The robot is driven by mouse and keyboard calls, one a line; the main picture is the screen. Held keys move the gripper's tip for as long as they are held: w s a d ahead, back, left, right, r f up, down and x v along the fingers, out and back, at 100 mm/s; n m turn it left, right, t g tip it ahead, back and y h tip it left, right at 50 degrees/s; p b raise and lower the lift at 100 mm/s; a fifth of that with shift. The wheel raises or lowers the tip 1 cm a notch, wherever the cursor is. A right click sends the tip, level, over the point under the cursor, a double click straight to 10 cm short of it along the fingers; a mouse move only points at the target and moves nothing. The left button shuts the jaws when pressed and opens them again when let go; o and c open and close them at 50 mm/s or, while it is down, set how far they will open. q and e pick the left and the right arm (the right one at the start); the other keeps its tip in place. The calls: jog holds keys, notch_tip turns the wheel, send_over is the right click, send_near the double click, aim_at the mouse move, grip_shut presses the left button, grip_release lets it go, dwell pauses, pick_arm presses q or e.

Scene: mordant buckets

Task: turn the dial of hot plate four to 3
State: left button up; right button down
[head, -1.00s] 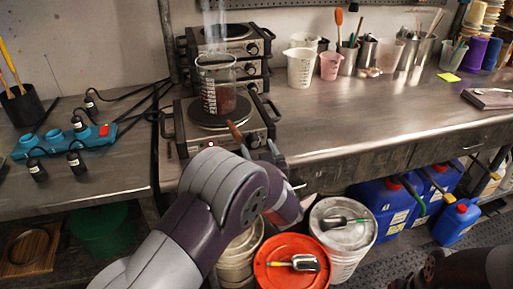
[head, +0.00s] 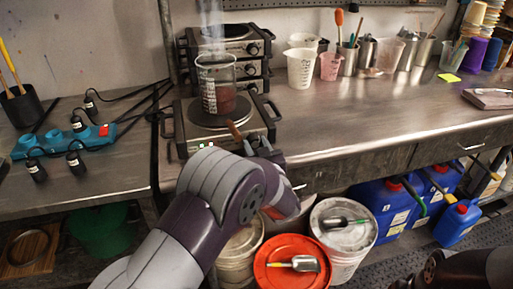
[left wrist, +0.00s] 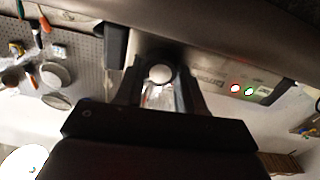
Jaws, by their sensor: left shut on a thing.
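The front hot plate (head: 176,140) carries a glass beaker (head: 217,90) of dark red liquid, with steam above it. My left gripper (head: 262,146) is at the right part of this hot plate's front panel, partly hidden by my arm. The dial's setting cannot be read. A red light (left wrist: 235,88) and a green light (left wrist: 250,91) glow on the panel. My right gripper is not in view.
More hot plates (head: 248,48) are stacked behind. A blue power strip (head: 62,141) with plugs lies at left. Below the counter edge stand an orange-lidded bucket (head: 268,277), a white-lidded bucket (head: 350,232) and blue jugs (head: 380,205).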

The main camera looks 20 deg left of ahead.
pick_arm(q)
jog(key=n+b, duration=0.3)
jog(key=n, duration=0.1)
jog(key=shift+f, duration=0.2)
jog(key=shift+r+n+b, duration=0.1)
jog(key=shift+n+b, duration=0.75)
jog(key=shift+n, duration=0.25)
jog(key=o, duration=1)
jog(key=shift+o, duration=0.2)
jog(key=shift+r, duration=0.1)
jog(key=v, duration=1.2)
jog(key=shift+s+d+p, duration=0.15)
jog(key=shift+s+p, duration=0.15)
jog(key=shift+p, duration=0.15)
